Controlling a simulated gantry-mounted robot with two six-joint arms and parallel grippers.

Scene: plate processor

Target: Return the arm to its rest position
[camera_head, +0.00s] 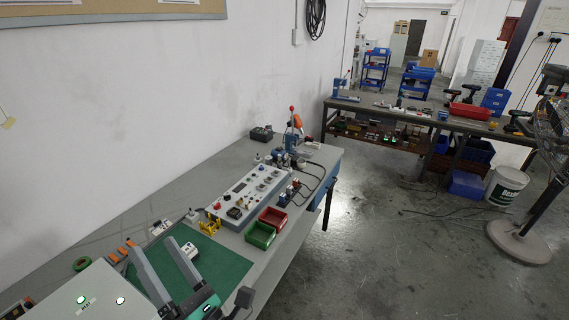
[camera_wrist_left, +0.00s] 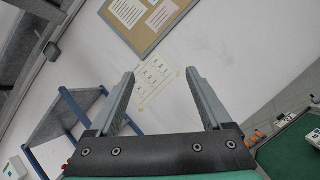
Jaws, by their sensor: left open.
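My left gripper (camera_head: 162,262) is in the lower left of the head view, over the green mat (camera_head: 222,262) on the bench. Its two grey fingers are spread apart with nothing between them. In the left wrist view the open fingers (camera_wrist_left: 163,88) point toward the white wall, with wall papers (camera_wrist_left: 155,78) showing behind the gap. My right gripper does not show in either view.
A grey control box (camera_head: 245,197) stands on the bench beyond the mat. A green bin (camera_head: 260,235) and a red bin (camera_head: 273,217) sit at its right. A white box (camera_head: 85,298) is at lower left. A blue-framed rack (camera_wrist_left: 65,120) shows in the wrist view.

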